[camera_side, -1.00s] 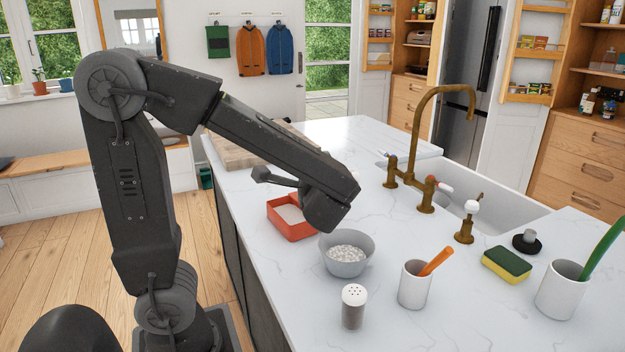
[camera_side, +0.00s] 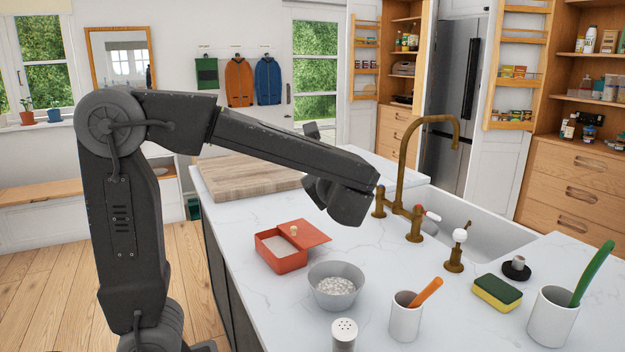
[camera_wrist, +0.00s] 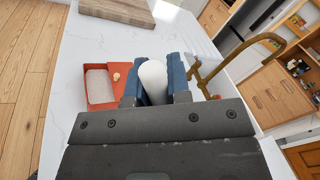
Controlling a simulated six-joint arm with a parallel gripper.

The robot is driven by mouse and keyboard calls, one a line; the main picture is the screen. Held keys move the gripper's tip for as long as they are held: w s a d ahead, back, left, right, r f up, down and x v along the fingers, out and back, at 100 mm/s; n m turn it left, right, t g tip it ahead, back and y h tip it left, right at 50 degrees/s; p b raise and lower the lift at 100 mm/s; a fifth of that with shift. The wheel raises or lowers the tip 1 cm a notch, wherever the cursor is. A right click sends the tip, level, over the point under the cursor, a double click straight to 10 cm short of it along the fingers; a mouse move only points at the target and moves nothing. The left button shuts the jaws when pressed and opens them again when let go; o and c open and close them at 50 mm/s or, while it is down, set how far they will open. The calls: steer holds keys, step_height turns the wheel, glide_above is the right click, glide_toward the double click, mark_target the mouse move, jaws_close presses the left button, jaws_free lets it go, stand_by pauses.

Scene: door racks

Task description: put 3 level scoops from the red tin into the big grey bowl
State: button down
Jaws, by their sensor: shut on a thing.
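The red tin (camera_side: 283,264) stands on the counter with white contents showing; it also appears at left in the wrist view (camera_wrist: 88,98). A flat red lid (camera_side: 305,236) with a pale knob lies at its right side, partly against or over it. The grey bowl (camera_side: 337,299) stands in front of the tin, holding white lumpy contents. My gripper (camera_wrist: 155,82) is shut on a white rounded thing (camera_wrist: 152,78) between its blue fingers. I cannot tell what the thing is. In the side view my gripper (camera_side: 342,206) is above the counter, right of and behind the tin; its load is hidden there.
A shaker (camera_side: 344,334), a white cup with an orange handle (camera_side: 406,316), a sponge (camera_side: 497,293) and a white cup with a green handle (camera_side: 553,315) stand at the front. A brass tap (camera_side: 413,190) and sink lie right. A wooden board (camera_side: 248,176) lies behind.

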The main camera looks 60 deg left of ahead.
steer(key=shift+w+d+r+m, duration=0.25)
steer(key=shift+w+m, duration=0.65)
steer(key=shift+m, duration=0.25)
steer(key=shift+w+d+r+m, duration=0.1)
steer(key=shift+w+d+m, duration=0.15)
steer(key=shift+w+m, duration=0.75)
steer(key=shift+w+d+r+m, duration=0.25)
steer(key=shift+w+m, duration=0.5)
steer(key=shift+m, duration=0.5)
steer(key=s+a+f+n+g, duration=0.4)
steer(key=a+f, duration=0.3)
steer(key=a, duration=0.4)
steer(key=s+a+f+n+g, duration=0.25)
steer(key=a+f+g, duration=0.35)
steer(key=a, duration=0.6)
step_height(320, 180, down, 9)
steer(key=shift+s+d+r+t, duration=0.2)
steer(key=shift+s+d+t, duration=0.1)
steer(key=shift+s, duration=0.1)
steer(key=shift+m, duration=0.25)
steer(key=shift+v, duration=0.95)
